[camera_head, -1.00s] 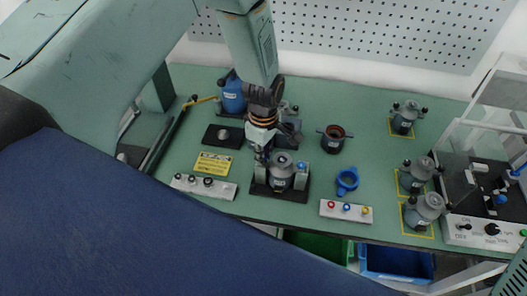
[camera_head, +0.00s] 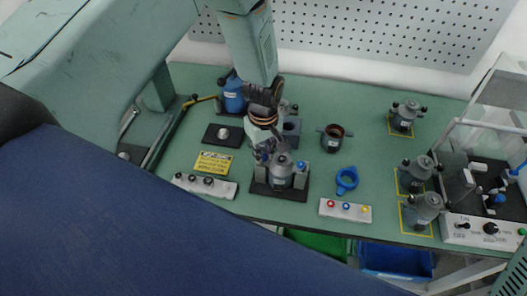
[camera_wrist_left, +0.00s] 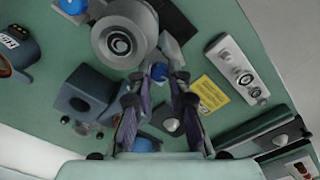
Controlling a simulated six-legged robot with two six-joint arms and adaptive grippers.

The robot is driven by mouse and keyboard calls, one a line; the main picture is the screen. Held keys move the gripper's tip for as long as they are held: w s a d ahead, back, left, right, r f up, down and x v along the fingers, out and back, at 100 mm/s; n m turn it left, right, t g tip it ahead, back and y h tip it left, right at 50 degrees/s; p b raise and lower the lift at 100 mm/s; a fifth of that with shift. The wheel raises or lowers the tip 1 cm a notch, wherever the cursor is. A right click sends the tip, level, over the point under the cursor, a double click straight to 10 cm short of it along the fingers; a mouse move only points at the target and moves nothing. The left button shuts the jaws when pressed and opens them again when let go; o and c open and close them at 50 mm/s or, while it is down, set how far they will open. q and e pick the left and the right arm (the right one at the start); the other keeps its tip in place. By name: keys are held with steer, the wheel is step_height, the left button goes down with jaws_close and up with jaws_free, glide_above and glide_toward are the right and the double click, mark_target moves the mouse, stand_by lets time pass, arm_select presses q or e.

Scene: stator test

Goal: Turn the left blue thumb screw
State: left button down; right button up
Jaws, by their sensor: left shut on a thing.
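A dark fixture base (camera_head: 284,193) on the green bench holds a grey stator (camera_head: 281,172) upright, between two side posts. The right blue thumb screw (camera_head: 301,164) is free at the right post. The left blue thumb screw is mostly hidden by my gripper in the head view; in the left wrist view this blue screw (camera_wrist_left: 159,72) shows between my fingertips, next to the stator (camera_wrist_left: 124,36). My left gripper (camera_head: 264,157) points down at the left post and is shut on that screw. It also shows in the left wrist view (camera_wrist_left: 159,82). My right gripper is not in view.
A button strip (camera_head: 345,211) is at the front edge, another strip (camera_head: 205,186) at left. Several grey stators stand at right beside a test unit (camera_head: 480,232).

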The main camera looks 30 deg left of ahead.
arm_select(q)
steer(key=c, duration=1.3)
jaws_free()
steer(key=shift+o, duration=0.2)
